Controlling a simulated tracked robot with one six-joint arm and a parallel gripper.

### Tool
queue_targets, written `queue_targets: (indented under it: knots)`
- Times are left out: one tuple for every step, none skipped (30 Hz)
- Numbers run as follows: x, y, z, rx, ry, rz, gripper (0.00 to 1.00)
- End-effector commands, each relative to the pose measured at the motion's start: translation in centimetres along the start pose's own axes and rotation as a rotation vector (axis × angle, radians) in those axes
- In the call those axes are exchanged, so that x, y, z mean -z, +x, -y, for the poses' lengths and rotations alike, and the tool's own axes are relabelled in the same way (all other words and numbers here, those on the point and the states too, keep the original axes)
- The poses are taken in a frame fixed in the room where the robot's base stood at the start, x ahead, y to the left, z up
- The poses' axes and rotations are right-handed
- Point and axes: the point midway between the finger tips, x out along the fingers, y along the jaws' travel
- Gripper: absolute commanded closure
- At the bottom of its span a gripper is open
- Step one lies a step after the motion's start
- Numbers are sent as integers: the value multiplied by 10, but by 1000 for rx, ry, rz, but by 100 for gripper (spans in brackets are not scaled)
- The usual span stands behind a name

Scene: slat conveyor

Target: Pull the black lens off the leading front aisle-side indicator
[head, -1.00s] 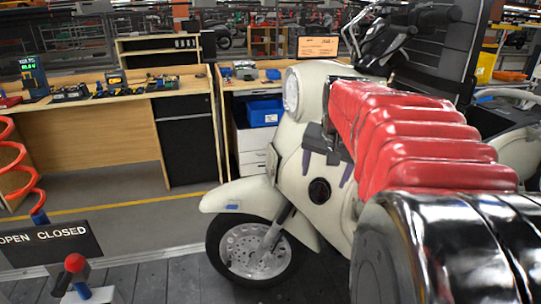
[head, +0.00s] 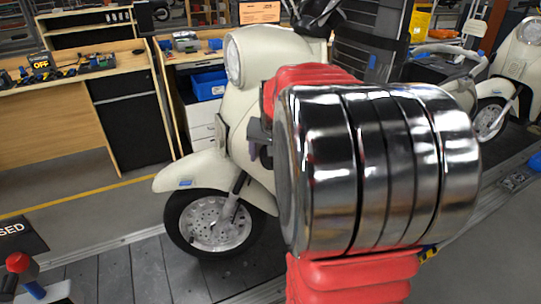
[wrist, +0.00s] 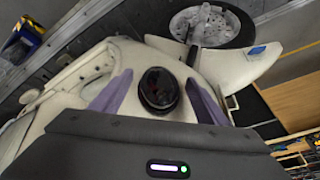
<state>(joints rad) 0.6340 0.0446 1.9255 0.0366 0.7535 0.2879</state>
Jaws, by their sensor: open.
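The black lens (wrist: 159,91) is a dark glossy oval on the cream scooter's front panel (wrist: 140,57) in the wrist view. My gripper (wrist: 160,76) is open, with one purple finger on each side of the lens. Gaps show between the fingers and the lens, and I cannot tell how far off its surface they are. In the head view the scooter (head: 243,100) stands at the centre, and my chrome arm hides the lens and most of my gripper.
The scooter's front wheel (head: 212,222) stands on the dark slat conveyor (head: 110,275). Another cream scooter (head: 520,62) stands at the right. A wooden workbench (head: 60,125) with tools and a blue bin (head: 208,84) are behind. A red-knobbed lever (head: 19,263) is at lower left.

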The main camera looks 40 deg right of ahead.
Motion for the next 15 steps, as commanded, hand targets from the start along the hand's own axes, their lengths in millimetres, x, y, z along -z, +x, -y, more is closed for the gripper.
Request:
queue_targets:
  knots:
    - [0,0,0,0,0,0,32]
    - [0,0,0,0,0,0,32]
    - [0,0,0,0,0,0,32]
    - [0,0,0,0,0,0,32]
    - [0,0,0,0,0,0,35]
    - [0,0,0,0,0,0,37]
    - [0,0,0,0,0,0,39]
    - [0,0,0,0,0,0,42]
    - [0,0,0,0,0,0,44]
    - [0,0,0,0,0,0,46]
    - [0,0,0,0,0,1,49]
    - [0,0,0,0,0,1,51]
    - [0,0,0,0,0,1,53]
    - [0,0,0,0,0,1,56]
    - [0,0,0,0,0,1,58]
